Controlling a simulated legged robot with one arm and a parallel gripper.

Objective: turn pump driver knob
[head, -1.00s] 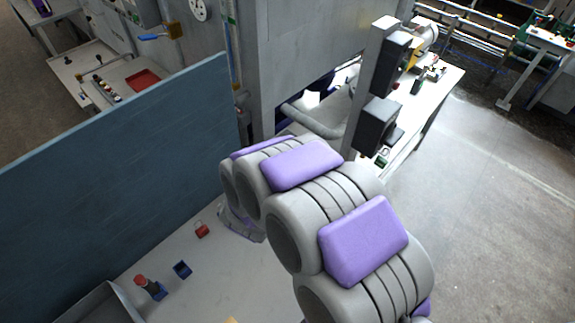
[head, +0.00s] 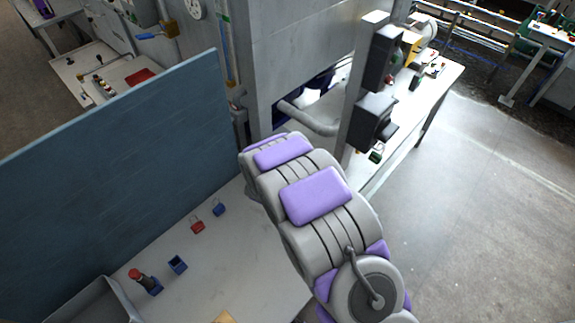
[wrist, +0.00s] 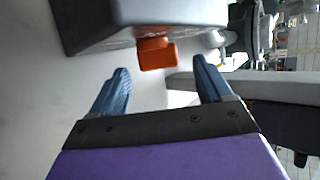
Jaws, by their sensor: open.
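In the wrist view, an orange block-like part (wrist: 157,53) juts from the edge of a dark-and-light grey housing (wrist: 170,14). It may be the pump driver knob, but I cannot tell for sure. My gripper (wrist: 160,68) has its two blue-grey fingers spread apart, with nothing held between them. The orange part shows beyond the fingertips, between them in the picture, and looks apart from both. In the head view my arm reaches away toward the tall grey cabinet, and my gripper is hidden. No knob can be made out there.
A post with two dark boxes (head: 374,120) stands right of my arm, by a white table (head: 425,98). A blue panel (head: 110,165) borders the grey bench at left. Red (head: 197,227) and blue (head: 218,209) padlocks lie there. Open floor is at right.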

